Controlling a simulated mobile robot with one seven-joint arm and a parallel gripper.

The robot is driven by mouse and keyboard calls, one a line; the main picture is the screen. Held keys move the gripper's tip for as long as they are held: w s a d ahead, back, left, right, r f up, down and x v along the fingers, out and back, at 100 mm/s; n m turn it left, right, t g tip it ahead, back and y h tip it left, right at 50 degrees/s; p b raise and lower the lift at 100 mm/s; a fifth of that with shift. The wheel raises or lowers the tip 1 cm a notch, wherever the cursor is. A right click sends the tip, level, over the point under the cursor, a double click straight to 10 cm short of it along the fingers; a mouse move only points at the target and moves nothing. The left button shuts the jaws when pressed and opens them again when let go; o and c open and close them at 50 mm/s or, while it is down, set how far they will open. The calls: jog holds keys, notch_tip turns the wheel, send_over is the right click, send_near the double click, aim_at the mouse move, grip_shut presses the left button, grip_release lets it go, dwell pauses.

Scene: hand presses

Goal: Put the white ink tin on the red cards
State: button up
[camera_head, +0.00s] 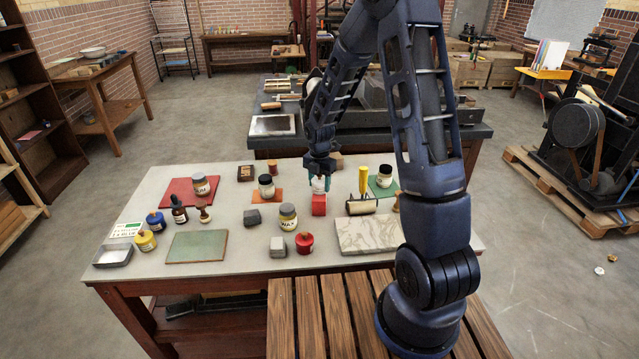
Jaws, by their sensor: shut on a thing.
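My gripper (319,177), with teal fingertips, points down over the middle of the grey-topped table. It is shut on the white ink tin (319,186), a small pale tin partly hidden between the fingers. The red cards (319,206) appear as a small, upright red block directly below the tin. The tin's bottom is at or just above the top of the red cards. I cannot tell whether they touch.
A jar on an orange sheet (276,197) stands to the left. A roller (361,206) and a yellow-handled tool (362,180) stand close to the right. A marbled slab (368,235) lies at front right. A wax jar (288,217) is at front left.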

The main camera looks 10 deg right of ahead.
jog(key=o, duration=1.1)
jog(key=shift+f, duration=0.1)
jog(key=shift+o, duration=0.2)
